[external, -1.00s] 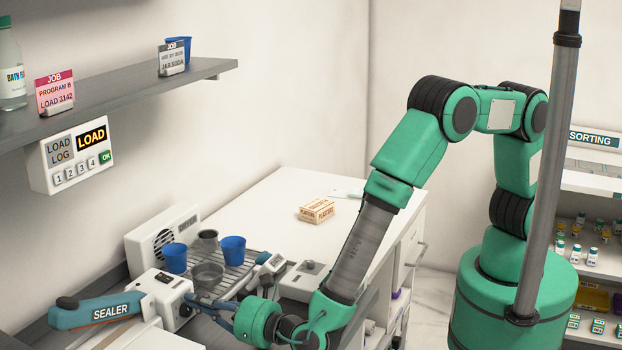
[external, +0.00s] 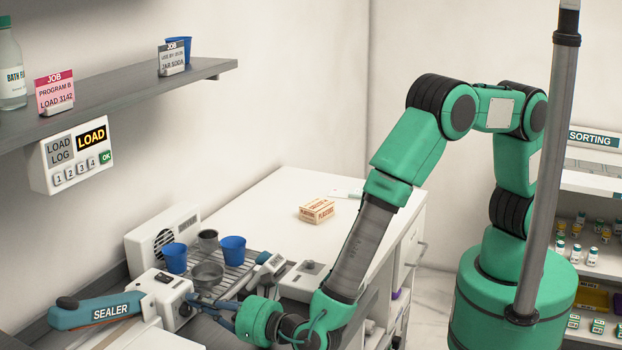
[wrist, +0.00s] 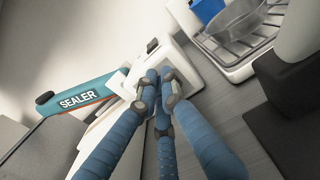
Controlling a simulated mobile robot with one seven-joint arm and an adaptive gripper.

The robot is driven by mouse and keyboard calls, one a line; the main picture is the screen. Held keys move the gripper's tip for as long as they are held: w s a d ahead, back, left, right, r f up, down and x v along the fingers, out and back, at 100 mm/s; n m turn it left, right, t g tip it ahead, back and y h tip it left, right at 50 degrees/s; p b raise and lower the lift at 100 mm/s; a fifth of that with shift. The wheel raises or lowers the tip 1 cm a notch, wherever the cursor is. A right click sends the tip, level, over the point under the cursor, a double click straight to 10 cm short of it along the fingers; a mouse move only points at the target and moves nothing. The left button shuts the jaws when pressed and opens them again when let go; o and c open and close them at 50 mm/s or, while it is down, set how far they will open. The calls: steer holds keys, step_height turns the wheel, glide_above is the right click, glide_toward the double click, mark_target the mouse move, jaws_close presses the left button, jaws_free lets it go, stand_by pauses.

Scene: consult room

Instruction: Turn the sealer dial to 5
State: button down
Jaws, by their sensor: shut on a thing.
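The sealer (external: 165,290) is a white unit with a teal arm (external: 98,311) marked SEALER, at the lower left in the external view. The sealer also shows in the wrist view (wrist: 178,58), with its black switch on top. My gripper (external: 193,298) reaches in from the right, its blue fingers against the sealer's side face. In the wrist view, the fingers of my gripper (wrist: 158,83) are closed together at that face. The dial is hidden behind the fingertips, so its setting cannot be read.
A wire rack with blue cups (external: 174,257) and grey metal bowls (external: 207,276) stands just behind the sealer. A small box (external: 316,210) lies on the white counter. A load panel (external: 72,155) hangs under the shelf. The middle of the counter is mostly clear.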

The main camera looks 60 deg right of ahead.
steer(key=shift+d, duration=0.1)
stand_by(0.4)
steer(key=shift+s, duration=0.1)
steer(key=shift+s+r, duration=0.15)
steer(key=shift+s, duration=0.35)
steer(key=shift+s+p, duration=0.6)
steer(key=shift+s, duration=1.8)
steer(key=shift+a+r+p, duration=0.15)
steer(key=shift+a+p, duration=0.15)
steer(key=shift+p, duration=0.45)
steer(key=a+p, duration=0.1)
steer(key=p, duration=0.1)
steer(key=shift+s+p, duration=0.2)
steer(key=shift+p, duration=0.2)
steer(key=shift+s+a+p, duration=0.15)
steer(key=shift+a+p, duration=0.15)
steer(key=shift+p, duration=0.55)
steer(key=shift+s+a+f+p, duration=0.15)
steer(key=shift+a+f+p, duration=0.1)
steer(key=shift+p, duration=0.45)
